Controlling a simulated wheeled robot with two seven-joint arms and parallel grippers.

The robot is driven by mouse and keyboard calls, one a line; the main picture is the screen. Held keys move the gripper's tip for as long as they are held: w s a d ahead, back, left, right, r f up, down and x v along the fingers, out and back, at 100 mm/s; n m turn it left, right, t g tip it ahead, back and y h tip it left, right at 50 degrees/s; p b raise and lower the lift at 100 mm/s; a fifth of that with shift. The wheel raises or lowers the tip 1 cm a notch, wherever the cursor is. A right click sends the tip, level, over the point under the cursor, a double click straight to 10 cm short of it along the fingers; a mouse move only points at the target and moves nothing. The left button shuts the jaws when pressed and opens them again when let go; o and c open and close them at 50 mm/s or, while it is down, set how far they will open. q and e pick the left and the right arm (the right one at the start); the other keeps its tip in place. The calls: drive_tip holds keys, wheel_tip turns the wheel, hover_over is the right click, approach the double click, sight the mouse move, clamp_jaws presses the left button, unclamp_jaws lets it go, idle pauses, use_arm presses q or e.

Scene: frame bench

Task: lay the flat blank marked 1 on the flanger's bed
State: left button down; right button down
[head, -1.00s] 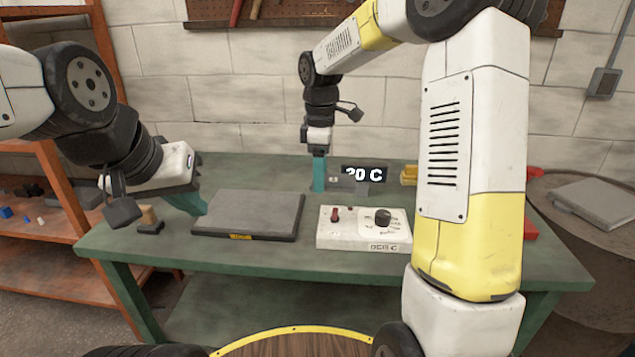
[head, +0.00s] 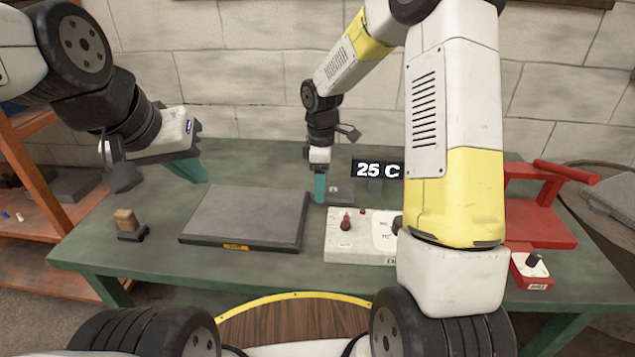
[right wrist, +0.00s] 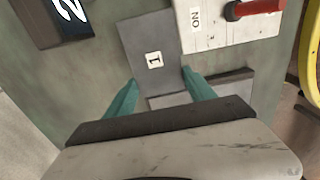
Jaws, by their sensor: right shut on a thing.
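The flat blank marked 1 (right wrist: 152,42) is a dark grey rectangle with a white "1" label in the right wrist view. My right gripper (right wrist: 160,90) is shut on its near end, with a teal finger at each side. In the head view the right gripper (head: 320,188) points down behind the heater plate and the switch box, with the grey blank (head: 340,192) beside it. My left gripper (head: 190,168) hangs near the heater plate's far left corner; its finger gap is unclear. A red machine (head: 545,225), apparently the flanger, stands at the right, partly hidden by my right arm.
A grey heater plate (head: 245,212) lies mid-bench. A white switch box (head: 340,247) with a red switch stands right of it, partly hidden by my arm. A wooden-topped block (head: 126,221) stands at the left. The bench's (head: 160,200) back left is clear.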

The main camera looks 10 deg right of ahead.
sight(321, 207)
drive_tip(key=shift+f, duration=2.3)
drive_tip(key=shift+f, duration=0.1)
drive_tip(key=shift+c, duration=1.6)
unclamp_jaws()
